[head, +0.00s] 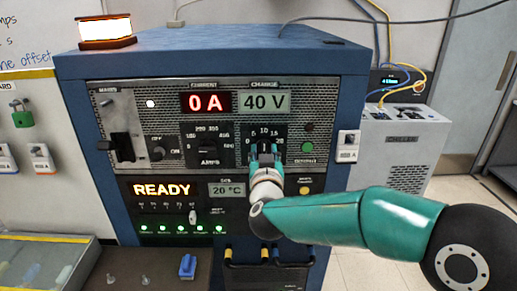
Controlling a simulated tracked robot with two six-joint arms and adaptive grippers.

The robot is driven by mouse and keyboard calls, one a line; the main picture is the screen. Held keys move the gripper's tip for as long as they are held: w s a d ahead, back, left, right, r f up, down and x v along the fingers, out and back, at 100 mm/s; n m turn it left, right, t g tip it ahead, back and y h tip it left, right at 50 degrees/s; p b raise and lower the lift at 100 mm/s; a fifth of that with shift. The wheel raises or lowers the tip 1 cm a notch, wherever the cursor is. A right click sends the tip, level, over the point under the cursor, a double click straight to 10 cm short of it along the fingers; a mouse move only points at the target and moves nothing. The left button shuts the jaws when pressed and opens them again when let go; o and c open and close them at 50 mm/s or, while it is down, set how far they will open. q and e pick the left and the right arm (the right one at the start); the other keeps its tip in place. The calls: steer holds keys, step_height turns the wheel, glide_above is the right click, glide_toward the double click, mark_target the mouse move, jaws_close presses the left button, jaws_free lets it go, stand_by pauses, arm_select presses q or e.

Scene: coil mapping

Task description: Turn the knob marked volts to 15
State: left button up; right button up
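The power cabinet's front panel (225,170) faces me. The volts knob's dial scale (266,132) shows at the panel's upper right, with 5, 10 and 15 readable along its top. My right gripper (265,150) is at this dial, its fingers toward the panel, and it hides the knob and its pointer. I cannot tell whether the fingers are closed on the knob. The amps knob (208,148) sits to its left. Above, the current display (206,102) reads 0 A and the charge display (263,103) reads 40 V. My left gripper is not in view.
A black mains switch (122,147) is at the panel's left. A READY display (162,190) and a row of green lights are below. A grey chiller (405,145) stands at right. A tray (45,262) and a blue piece (188,265) lie at lower left.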

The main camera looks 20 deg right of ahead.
steer(key=shift+w, duration=0.35)
